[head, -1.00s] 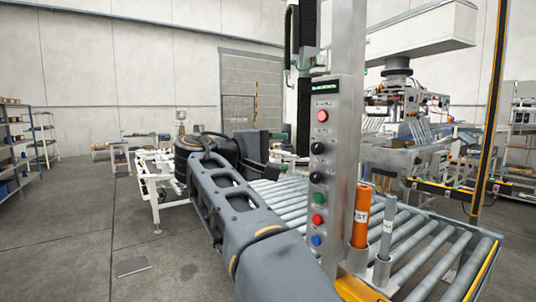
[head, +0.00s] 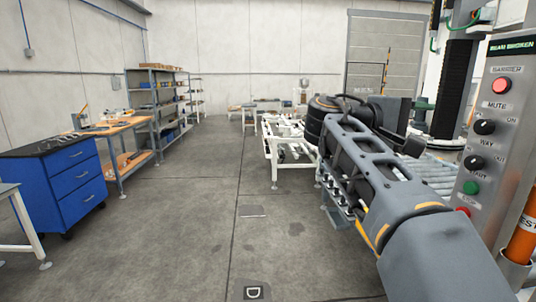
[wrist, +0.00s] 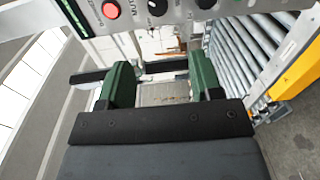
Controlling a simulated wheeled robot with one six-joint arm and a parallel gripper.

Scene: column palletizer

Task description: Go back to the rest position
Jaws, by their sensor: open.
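My gripper (wrist: 155,85) shows in the wrist view with its two green finger pads well apart. It is open, and nothing is seen between the pads. In the head view my dark grey arm reaches from the lower right toward the conveyor, and my fingers cannot be made out there. The control panel (head: 490,140), a steel post with a red button, black knobs and a green button, stands at the right of the head view. Its face also shows along the top of the wrist view (wrist: 180,8), close beyond my gripper.
The roller conveyor (head: 440,172) lies behind my arm, with its rollers at the right of the wrist view (wrist: 240,45). An orange cylinder (head: 523,235) is beside the panel. A blue drawer cabinet (head: 62,185), workbench (head: 115,128) and shelves (head: 160,85) line the left. The floor between is clear.

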